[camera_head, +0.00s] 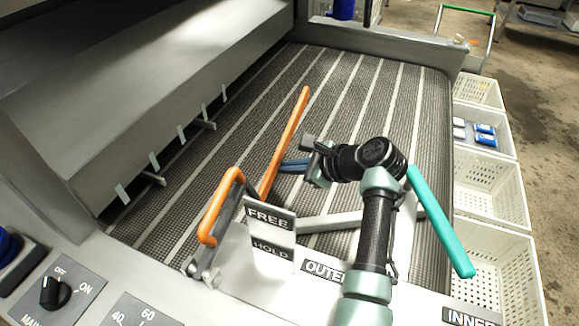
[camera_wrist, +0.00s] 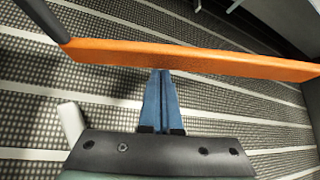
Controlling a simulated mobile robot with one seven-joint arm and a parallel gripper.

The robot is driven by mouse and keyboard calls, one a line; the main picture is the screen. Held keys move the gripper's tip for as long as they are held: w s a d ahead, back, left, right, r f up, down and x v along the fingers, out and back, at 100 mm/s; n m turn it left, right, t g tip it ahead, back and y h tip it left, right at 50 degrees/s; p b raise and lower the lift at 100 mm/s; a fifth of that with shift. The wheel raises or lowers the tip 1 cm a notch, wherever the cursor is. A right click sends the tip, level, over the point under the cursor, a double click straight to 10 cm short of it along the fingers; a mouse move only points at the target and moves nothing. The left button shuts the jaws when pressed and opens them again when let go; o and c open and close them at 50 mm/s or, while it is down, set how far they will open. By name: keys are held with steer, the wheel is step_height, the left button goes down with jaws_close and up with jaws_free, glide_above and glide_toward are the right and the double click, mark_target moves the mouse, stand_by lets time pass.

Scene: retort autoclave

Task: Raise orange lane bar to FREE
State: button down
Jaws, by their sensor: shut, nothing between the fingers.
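The long orange lane bar (camera_head: 287,140) slants over the ribbed conveyor mat, its near end beside the FREE/HOLD plate (camera_head: 268,232). A separate-looking orange grip (camera_head: 220,205) on a grey bracket is left of that plate; I cannot tell how it joins the bar. My gripper (camera_head: 281,167) has blue fingers, shut and empty, pointing left at the bar from its right side. In the wrist view the bar (camera_wrist: 190,60) crosses above the closed fingertips (camera_wrist: 165,72), which meet its lower edge; contact is unclear.
A teal bar (camera_head: 440,222) lies right of my arm. White crates (camera_head: 490,180) line the right side, one holding blue and white packs. A grey hooded housing (camera_head: 140,80) stands left. The panel with the dark knob (camera_head: 55,292) is at front left. The far mat is clear.

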mark_target(280, 148)
steer(key=shift+n+t, duration=0.5)
steer(key=shift+t, duration=0.2)
step_height(280, 148, up, 6)
steer(key=p, duration=0.6)
steer(key=shift+f, duration=0.25)
steer(key=shift+w+r+p, duration=0.1)
steer(key=shift+r+p, duration=0.55)
steer(key=shift+p, duration=0.15)
steer(key=shift+r, duration=0.1)
